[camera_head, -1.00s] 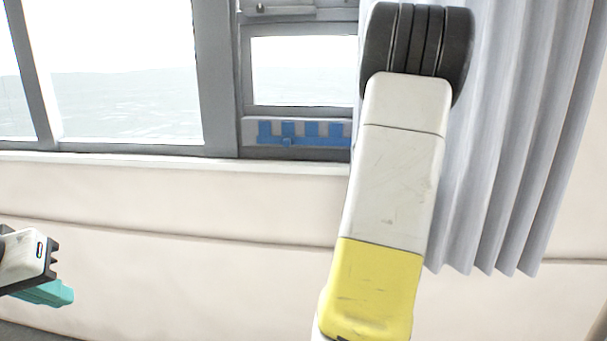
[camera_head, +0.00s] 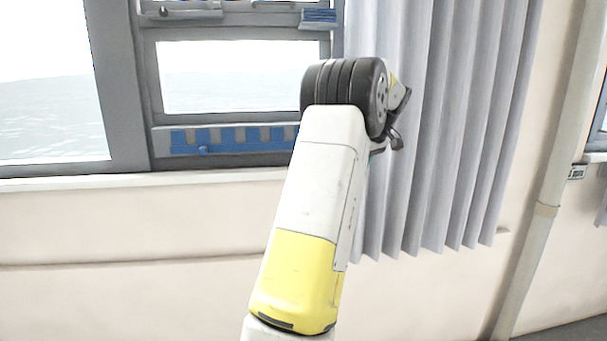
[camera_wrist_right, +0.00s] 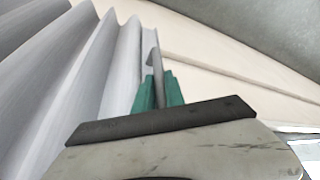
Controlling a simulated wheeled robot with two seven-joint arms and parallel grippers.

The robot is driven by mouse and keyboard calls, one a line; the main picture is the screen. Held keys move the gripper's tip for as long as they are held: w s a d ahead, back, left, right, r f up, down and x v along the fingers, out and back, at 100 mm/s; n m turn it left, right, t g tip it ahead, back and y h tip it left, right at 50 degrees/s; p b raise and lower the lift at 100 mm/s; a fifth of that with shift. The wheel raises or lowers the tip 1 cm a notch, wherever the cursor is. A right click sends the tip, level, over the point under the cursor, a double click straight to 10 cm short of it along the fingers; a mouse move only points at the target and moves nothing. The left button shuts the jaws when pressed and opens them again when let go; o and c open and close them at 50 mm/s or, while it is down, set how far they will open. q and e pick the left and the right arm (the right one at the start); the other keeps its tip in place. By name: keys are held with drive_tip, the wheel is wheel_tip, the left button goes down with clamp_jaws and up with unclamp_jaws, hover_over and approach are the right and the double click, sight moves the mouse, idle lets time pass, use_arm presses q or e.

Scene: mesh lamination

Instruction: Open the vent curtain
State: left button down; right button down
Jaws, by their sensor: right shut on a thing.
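The vent curtain (camera_head: 440,140) is a pale lilac-grey pleated cloth hanging right of the window (camera_head: 232,78). Its left edge is beside the window frame, and its folds also fill the left of the right wrist view (camera_wrist_right: 60,80). My right gripper (camera_wrist_right: 160,88) has teal fingers shut on a narrow fold at the curtain's edge. In the head view my right arm covers part of the curtain's left side, and the fingertips are mostly hidden behind the wrist. My left gripper is out of view.
A white sill (camera_head: 70,184) runs below the window. A blue toothed strip (camera_head: 232,140) is on the lower window frame. A pale vertical pipe (camera_head: 545,190) stands right of the curtain, with bare wall between them.

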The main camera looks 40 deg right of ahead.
drive_tip(key=c, duration=1.4)
unclamp_jaws()
drive_tip(key=shift+r, duration=0.15)
drive_tip(key=v, duration=0.7)
drive_tip(key=shift+r, duration=0.25)
drive_tip(key=shift+s, duration=0.2)
